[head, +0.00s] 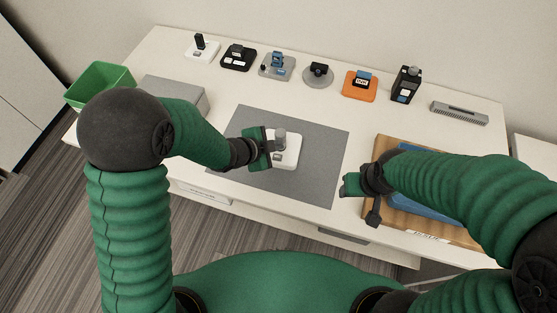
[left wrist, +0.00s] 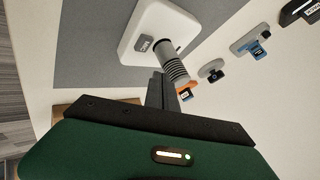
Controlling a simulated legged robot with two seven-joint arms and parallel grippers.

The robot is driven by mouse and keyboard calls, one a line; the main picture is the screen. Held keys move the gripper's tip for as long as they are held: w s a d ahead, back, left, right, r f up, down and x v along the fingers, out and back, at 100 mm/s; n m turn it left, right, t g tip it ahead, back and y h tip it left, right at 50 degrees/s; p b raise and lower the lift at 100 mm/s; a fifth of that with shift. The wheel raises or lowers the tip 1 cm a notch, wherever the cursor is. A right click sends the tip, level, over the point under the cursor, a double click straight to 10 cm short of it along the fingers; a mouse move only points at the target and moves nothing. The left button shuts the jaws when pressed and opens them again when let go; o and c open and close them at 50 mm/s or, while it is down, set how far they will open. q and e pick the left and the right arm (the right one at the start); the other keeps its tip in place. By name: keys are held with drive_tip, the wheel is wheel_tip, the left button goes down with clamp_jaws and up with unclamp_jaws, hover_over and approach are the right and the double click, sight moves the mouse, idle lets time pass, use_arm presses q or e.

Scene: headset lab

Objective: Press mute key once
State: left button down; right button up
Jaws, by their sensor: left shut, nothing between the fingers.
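A white desk microphone base (head: 291,152) stands on the grey mat, with a grey upright stem (head: 280,138) on it. In the left wrist view the white base (left wrist: 157,17) carries a dark grey key (left wrist: 143,46) with a small white label too small to read surely; the ribbed stem (left wrist: 171,62) rises beside it. My left gripper (head: 268,150) is at the left side of the base, shut and empty. Its narrow fingers (left wrist: 161,92) show near the stem in the wrist view; contact cannot be told. My right gripper (head: 358,187) is right of the mat, its jaw state unclear.
The grey mat (head: 320,165) is otherwise bare. Several small devices line the table's back, including one on an orange base (head: 360,90). A green bin (head: 92,82) and grey box (head: 180,92) stand left. A wooden tray (head: 384,153) lies under my right arm.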

sight(275, 159)
use_arm(q)
drive_tip(key=f, duration=0.1)
drive_tip(key=f+b, duration=0.2)
drive_tip(key=shift+a+f, duration=0.25)
use_arm(e)
drive_tip(key=f, duration=0.3)
drive_tip(key=shift+a, duration=0.25)
use_arm(q)
drive_tip(key=shift+d, duration=0.15)
use_arm(e)
drive_tip(key=shift+d, duration=0.15)
idle(0.9)
use_arm(q)
drive_tip(key=shift+f+b, duration=0.3)
drive_tip(key=shift+b, duration=0.05)
use_arm(e)
drive_tip(key=shift+f, duration=0.35)
